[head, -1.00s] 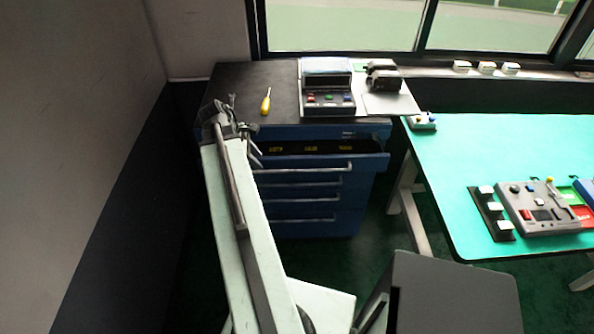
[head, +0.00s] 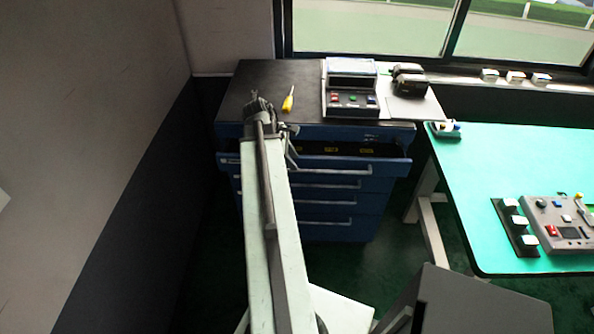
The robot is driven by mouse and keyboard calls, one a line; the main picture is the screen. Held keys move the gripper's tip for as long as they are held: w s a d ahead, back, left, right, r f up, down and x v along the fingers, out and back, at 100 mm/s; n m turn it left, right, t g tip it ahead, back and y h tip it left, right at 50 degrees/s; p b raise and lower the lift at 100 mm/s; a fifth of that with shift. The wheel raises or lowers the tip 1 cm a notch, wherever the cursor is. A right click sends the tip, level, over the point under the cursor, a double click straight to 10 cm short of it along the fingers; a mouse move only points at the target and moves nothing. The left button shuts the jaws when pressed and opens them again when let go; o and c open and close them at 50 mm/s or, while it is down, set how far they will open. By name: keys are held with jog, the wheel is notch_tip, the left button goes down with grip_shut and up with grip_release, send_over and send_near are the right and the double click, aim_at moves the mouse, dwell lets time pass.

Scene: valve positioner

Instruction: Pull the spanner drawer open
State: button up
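The blue drawer cabinet (head: 372,215) stands under a dark top against the back wall. Its top drawer (head: 390,166) is pulled part way out, with yellow marks inside its dark interior. A long pale bar handle (head: 345,170) runs across its front; whether this is the spanner drawer cannot be read. My gripper (head: 288,152) is at the left part of this drawer, above or near the handle. My arm hides most of the gripper, so its opening and any contact with the handle cannot be told.
A yellow screwdriver (head: 288,102) and a grey device with buttons (head: 350,98) are on the cabinet top. The lower drawers (head: 325,205) are shut. A teal table (head: 480,165) stands at the right, and a wall is at the left.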

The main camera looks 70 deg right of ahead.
aim_at(300, 170)
jog(key=b+x, duration=0.3)
jog(key=x, duration=0.2)
jog(key=shift+f+b, duration=0.25)
jog(key=shift+b, duration=0.1)
jog(key=shift+r, duration=0.15)
grip_shut()
dwell(0.8)
